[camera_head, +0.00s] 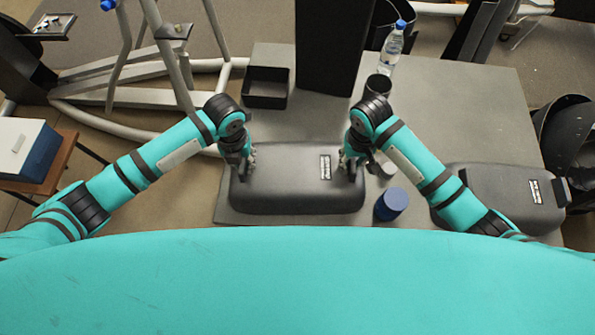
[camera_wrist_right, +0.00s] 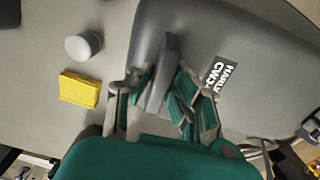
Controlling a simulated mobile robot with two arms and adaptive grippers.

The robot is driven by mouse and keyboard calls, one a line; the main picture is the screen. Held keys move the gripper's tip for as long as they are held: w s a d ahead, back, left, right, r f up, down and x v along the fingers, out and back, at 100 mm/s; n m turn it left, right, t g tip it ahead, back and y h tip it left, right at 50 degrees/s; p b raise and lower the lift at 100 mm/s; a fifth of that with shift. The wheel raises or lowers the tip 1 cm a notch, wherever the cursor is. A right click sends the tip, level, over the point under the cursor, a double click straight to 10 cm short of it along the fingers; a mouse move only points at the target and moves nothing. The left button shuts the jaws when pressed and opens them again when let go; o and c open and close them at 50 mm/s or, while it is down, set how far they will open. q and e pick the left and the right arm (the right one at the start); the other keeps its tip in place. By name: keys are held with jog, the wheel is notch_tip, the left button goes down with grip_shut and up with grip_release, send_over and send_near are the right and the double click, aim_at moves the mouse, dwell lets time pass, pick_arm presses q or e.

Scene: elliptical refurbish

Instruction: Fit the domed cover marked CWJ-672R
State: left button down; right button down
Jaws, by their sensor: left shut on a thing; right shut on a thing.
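A dark grey domed cover (camera_head: 285,188) lies on the grey table in the middle of the head view. Its white label (camera_head: 325,167) is too small to read there; in the right wrist view the label (camera_wrist_right: 217,75) shows "CWJ", the rest hidden by my fingers. My left gripper (camera_head: 246,163) is shut on the cover's left end. My right gripper (camera_head: 351,166) is shut on an upright grey tab (camera_wrist_right: 165,75) at the cover's right end. A second dark grey cover (camera_head: 500,195) with a label lies at the right; its text is unreadable.
A blue cylinder (camera_head: 391,204), a black cup (camera_head: 377,87) and a water bottle (camera_head: 391,48) stand right of the cover. A black tray (camera_head: 266,87) and a tall black column (camera_head: 331,45) are behind it. A yellow block (camera_wrist_right: 78,89) lies near a white-topped cylinder (camera_wrist_right: 83,45).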

pick_arm(q)
jog(key=shift+r, duration=0.15)
pick_arm(e)
jog(key=shift+r, duration=0.1)
